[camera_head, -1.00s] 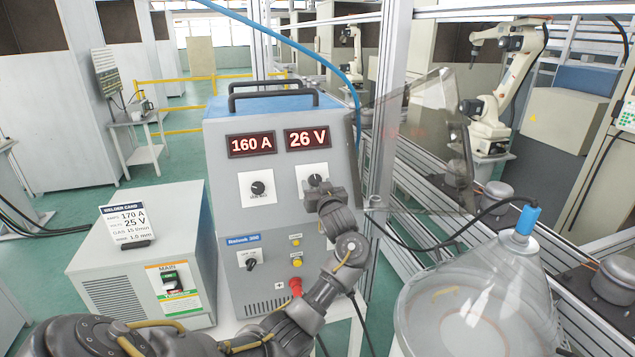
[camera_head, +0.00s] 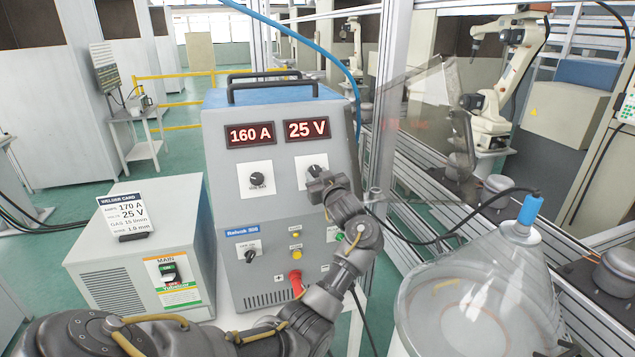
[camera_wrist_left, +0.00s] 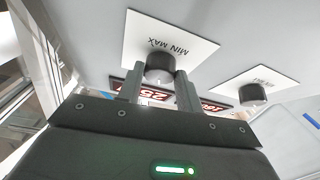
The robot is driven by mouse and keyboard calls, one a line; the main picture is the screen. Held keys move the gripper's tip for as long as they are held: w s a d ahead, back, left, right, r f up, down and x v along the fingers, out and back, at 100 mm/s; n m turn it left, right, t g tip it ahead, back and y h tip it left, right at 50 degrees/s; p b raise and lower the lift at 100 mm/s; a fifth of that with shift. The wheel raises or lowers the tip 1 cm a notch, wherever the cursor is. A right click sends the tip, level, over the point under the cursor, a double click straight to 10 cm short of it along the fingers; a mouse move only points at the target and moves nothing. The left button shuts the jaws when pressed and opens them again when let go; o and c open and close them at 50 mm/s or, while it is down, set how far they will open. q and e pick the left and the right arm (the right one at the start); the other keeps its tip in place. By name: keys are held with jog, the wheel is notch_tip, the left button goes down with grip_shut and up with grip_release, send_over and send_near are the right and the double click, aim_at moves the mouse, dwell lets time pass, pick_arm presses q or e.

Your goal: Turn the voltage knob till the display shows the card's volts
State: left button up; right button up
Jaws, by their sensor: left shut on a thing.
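The welder (camera_head: 277,215) has two red displays. The volts display (camera_head: 307,129) reads 25 V and the amps display (camera_head: 250,135) reads 160 A. The welder card (camera_head: 126,215) reads 170 A and 25 V. My left gripper (camera_head: 316,178) is at the voltage knob (camera_head: 314,171), under the volts display, and partly hides it. In the left wrist view, my left gripper (camera_wrist_left: 160,85) is shut on the voltage knob (camera_wrist_left: 160,66), a finger on each side. The amps knob (camera_head: 257,179) is free to the left. My right gripper is not in view.
A grey box with a MAIN switch (camera_head: 170,272) stands left of the welder. A clear cone (camera_head: 490,300) with a blue cap stands at the right. A red knob (camera_head: 296,282) and small buttons sit low on the panel, near my left arm.

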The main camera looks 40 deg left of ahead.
pick_arm(q)
jog(key=shift+w+d+f+n, duration=0.1)
jog(key=shift+f+n, duration=0.05)
jog(key=shift+n, duration=0.25)
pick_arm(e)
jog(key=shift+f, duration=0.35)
pick_arm(q)
jog(key=o, duration=1)
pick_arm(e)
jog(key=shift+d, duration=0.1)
pick_arm(q)
jog(key=shift+s+d, duration=0.2)
jog(key=b+v, duration=0.4)
jog(key=v, duration=0.6)
jog(key=shift+d, duration=0.15)
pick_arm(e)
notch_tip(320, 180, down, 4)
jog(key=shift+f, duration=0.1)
